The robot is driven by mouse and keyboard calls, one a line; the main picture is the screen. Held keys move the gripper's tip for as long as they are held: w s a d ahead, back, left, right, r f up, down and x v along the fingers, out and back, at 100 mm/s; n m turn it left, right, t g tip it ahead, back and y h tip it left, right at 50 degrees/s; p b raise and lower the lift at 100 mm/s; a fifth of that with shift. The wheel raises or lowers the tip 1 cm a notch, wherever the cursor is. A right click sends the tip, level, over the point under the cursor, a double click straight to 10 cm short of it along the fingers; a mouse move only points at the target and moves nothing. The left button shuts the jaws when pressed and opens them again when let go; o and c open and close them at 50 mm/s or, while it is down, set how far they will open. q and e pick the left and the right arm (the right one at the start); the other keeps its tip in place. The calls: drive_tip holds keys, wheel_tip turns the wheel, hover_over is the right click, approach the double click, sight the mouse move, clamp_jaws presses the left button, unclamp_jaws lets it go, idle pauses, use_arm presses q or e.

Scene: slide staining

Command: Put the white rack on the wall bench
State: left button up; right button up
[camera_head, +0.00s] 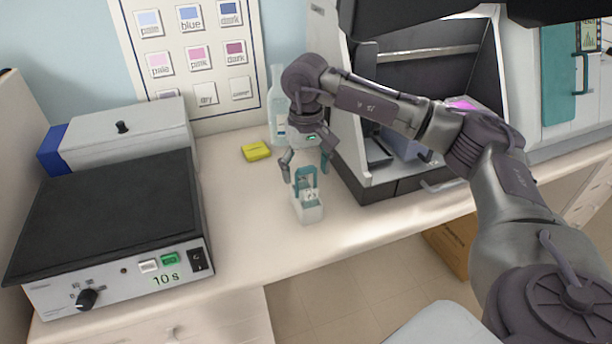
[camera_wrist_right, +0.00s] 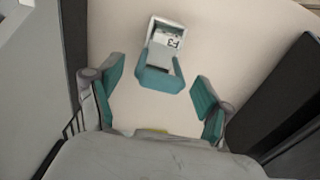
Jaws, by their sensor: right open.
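The small white rack (camera_head: 308,213) with a teal handle (camera_head: 306,176) stands upright on the wall bench (camera_head: 255,215), right of its middle. In the right wrist view the rack (camera_wrist_right: 167,28) shows from above, its teal handle (camera_wrist_right: 160,78) nearest to me and a label inside it. My right gripper (camera_head: 305,168) is open and points down over the rack. Its fingers are spread to either side of the handle; in the wrist view the fingers (camera_wrist_right: 158,95) stand clear of it, with nothing held. My left gripper is not in view.
A hotplate-like box (camera_head: 110,215) with a dark top stands at left, a grey lidded box (camera_head: 125,140) behind it. A yellow block (camera_head: 256,151) and a clear bottle (camera_head: 277,105) stand behind the rack. An open-fronted machine (camera_head: 390,180) stands close at right.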

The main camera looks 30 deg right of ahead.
wheel_tip(320, 180, up, 10)
drive_tip(key=shift+r+b, duration=0.15)
drive_tip(key=shift+b, duration=0.5)
